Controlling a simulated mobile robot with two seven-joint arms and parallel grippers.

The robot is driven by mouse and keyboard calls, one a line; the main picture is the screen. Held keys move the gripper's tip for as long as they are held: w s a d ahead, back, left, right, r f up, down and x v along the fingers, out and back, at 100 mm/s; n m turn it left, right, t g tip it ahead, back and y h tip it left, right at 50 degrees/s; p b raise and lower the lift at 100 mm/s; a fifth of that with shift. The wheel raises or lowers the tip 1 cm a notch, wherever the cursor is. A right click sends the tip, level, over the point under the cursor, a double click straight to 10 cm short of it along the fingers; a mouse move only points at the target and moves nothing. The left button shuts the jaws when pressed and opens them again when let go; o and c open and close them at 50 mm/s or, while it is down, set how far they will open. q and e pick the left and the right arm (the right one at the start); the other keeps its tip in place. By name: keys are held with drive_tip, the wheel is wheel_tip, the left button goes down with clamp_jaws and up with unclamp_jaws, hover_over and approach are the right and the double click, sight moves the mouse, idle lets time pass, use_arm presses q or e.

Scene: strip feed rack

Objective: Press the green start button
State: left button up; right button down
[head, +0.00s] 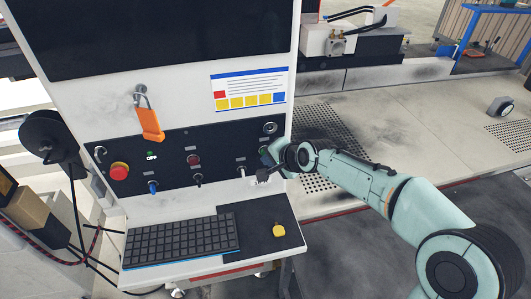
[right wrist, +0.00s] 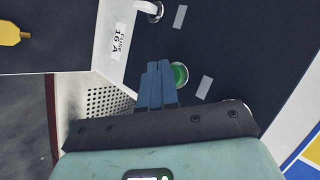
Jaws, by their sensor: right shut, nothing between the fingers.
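The green start button (right wrist: 180,75) shows in the right wrist view on the dark control panel, partly covered by my right gripper. My right gripper (right wrist: 158,64) is shut and empty, its blue fingers together. Its tips appear just beside the button, on its left in that view. I cannot tell whether they touch the panel. In the head view my right gripper (head: 264,166) is at the right end of the panel, and the button is mostly hidden there. My left gripper is not in view.
The panel (head: 220,149) also carries a red mushroom button (head: 119,171), a dark red button (head: 193,160) and several switches. An orange padlock (head: 150,122) hangs above it. A keyboard (head: 180,239) and a yellow object (head: 279,230) lie on the shelf below.

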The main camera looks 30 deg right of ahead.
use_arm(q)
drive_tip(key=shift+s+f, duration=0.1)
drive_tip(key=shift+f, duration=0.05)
use_arm(e)
drive_tip(key=shift+w+d, duration=0.1)
drive_tip(key=shift+w, duration=0.3)
drive_tip(key=shift+s, duration=0.1)
idle(0.4)
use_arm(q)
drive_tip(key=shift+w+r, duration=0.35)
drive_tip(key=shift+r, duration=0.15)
use_arm(e)
drive_tip(key=shift+s+a, duration=0.2)
drive_tip(key=shift+s, duration=0.5)
use_arm(q)
drive_tip(key=shift+p, duration=0.3)
use_arm(e)
drive_tip(key=shift+s, duration=0.15)
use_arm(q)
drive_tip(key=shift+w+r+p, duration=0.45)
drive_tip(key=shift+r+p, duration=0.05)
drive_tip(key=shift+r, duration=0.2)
use_arm(e)
drive_tip(key=s, duration=0.2)
drive_tip(key=s+a, duration=0.1)
drive_tip(key=s, duration=0.1)
drive_tip(key=shift+s+a, duration=0.1)
drive_tip(key=shift+s, duration=0.25)
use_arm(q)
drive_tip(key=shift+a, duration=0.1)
